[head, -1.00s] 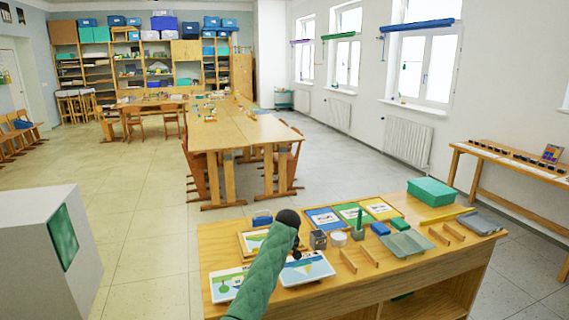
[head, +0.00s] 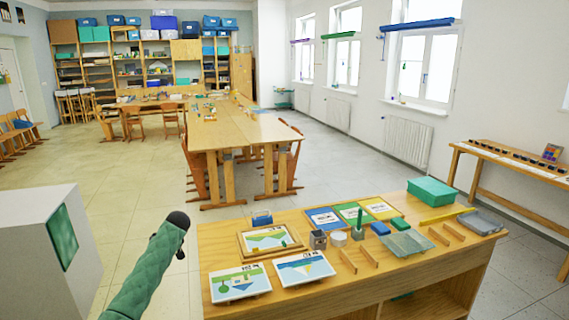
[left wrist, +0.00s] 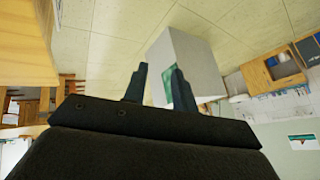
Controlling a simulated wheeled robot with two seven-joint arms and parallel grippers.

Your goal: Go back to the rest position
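My left arm, in a green quilted sleeve, comes up from the bottom left of the head view. Its dark end (head: 178,221) is over the floor, left of the wooden desk and apart from it. In the left wrist view the two dark fingers of my left gripper (left wrist: 159,85) stand apart with nothing held between them. My right gripper is in neither view.
The wooden desk (head: 330,292) holds picture cards, a green box (head: 431,191) and small trays. A white block with a green panel (head: 40,240) stands at the left. Open tiled floor (head: 140,205) lies between them and beyond.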

